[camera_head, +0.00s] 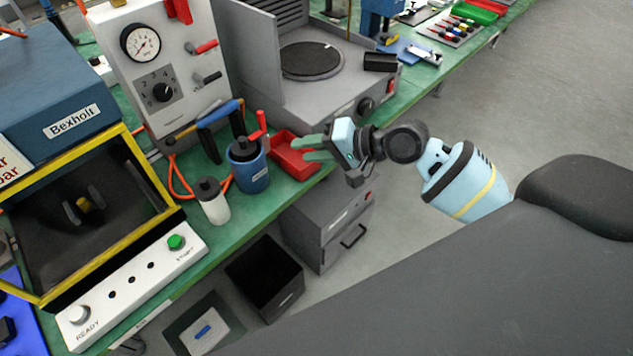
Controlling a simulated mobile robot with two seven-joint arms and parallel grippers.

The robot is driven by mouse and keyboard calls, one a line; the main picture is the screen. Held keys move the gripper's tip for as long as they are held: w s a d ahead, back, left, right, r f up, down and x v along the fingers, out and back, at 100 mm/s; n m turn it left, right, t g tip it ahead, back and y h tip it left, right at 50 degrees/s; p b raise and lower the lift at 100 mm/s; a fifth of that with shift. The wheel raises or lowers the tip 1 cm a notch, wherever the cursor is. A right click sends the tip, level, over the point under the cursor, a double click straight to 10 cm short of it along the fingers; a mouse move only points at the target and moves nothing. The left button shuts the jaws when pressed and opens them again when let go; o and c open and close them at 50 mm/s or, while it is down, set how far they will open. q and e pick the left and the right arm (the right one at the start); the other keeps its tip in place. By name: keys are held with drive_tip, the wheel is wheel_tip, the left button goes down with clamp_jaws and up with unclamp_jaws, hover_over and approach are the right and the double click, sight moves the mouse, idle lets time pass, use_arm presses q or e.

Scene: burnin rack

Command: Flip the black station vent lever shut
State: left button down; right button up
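The white station panel (165,30) stands at the back left of the green bench. My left gripper is out of view.
A yellow-framed chamber (157,178) is at left. The floor at right is clear.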

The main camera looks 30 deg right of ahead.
drive_tip(key=s+a+f+n+g, duration=0.1)
drive_tip(key=s+f, duration=0.3)
drive_tip(key=f, duration=0.1)
drive_tip(key=shift+s+a+h, duration=0.15)
drive_tip(key=shift+a+h, duration=0.15)
drive_tip(key=shift+a, duration=0.05)
idle(0.3)
